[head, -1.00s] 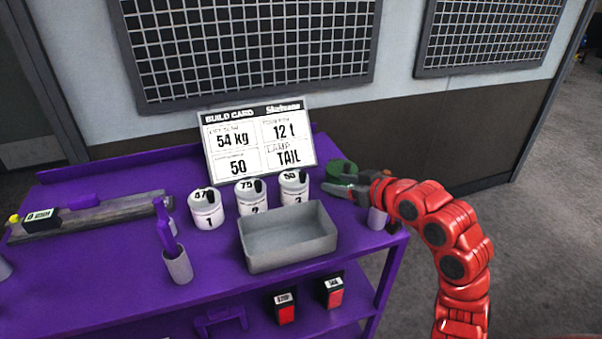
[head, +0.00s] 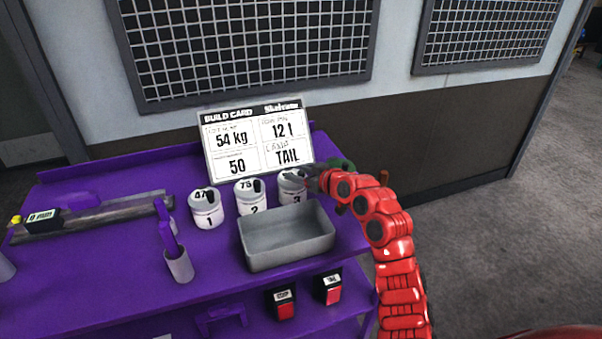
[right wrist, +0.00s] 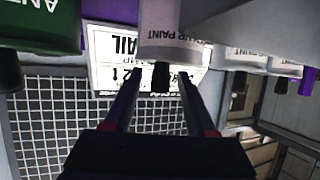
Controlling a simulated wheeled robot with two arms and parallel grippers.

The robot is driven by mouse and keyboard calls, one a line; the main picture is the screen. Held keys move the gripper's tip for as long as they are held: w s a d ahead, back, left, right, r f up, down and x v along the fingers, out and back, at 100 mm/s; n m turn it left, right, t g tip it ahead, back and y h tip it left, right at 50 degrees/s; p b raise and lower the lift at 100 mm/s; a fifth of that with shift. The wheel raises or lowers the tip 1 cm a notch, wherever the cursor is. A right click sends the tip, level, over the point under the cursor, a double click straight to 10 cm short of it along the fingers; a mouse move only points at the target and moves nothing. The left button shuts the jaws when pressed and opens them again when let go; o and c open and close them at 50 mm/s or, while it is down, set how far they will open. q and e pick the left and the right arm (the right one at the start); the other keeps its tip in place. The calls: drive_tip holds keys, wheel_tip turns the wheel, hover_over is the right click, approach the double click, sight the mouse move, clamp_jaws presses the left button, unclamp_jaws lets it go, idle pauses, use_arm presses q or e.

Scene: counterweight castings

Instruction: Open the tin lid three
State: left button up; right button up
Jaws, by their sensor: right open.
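Tin three (head: 292,190) is a white tin with a black tab on its lid, at the right end of a row of white tins on the purple cart. Its right side is partly hidden by my right gripper (head: 314,182), which is at the tin's upper right. In the right wrist view, which looks upside down, my right gripper (right wrist: 155,105) is open. A white tin (right wrist: 168,40) with a black tab (right wrist: 161,76) is just ahead, the tab in line with the gap between the fingers. Whether they touch it, I cannot tell. My left gripper is not in view.
Tins one (head: 206,212) and two (head: 251,197) stand left of tin three. A grey tray (head: 290,252) is in front. A build card (head: 257,141) stands behind. A green tin (head: 346,165) is behind my right arm. A cup (head: 179,266) holds a purple tool.

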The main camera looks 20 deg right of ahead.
clamp_jaws()
idle(1.4)
